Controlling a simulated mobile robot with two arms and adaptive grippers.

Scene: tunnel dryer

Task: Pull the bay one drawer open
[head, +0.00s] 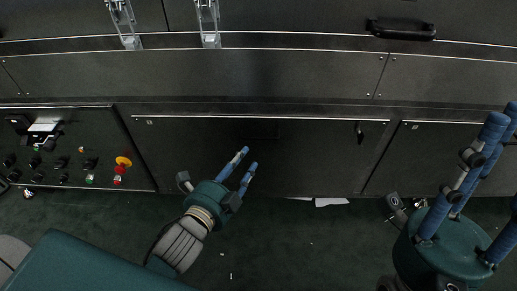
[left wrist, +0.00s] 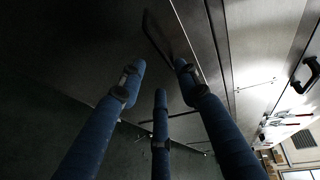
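The drawer front (head: 200,160) is a wide dark panel low in the machine in the middle of the head view. Its front looks closed, flush with the panels beside it. A faint dark recess (head: 262,130) shows near its top middle; an outlined recess also shows in the left wrist view (left wrist: 157,37). My left gripper (head: 248,158) is in front of and just below the recess, fingers pointing at the panel, apart and empty. The fingers also show in the left wrist view (left wrist: 160,80). I cannot tell if they touch the panel. My right gripper (head: 503,114) is open and empty at the right.
A control panel (head: 60,150) with knobs and a red button on yellow is at the left. A small black latch (head: 360,133) sits on the panel's right. A black handle (head: 402,30) and metal clamps (head: 210,25) are above. Dark green floor (head: 290,240) lies in front.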

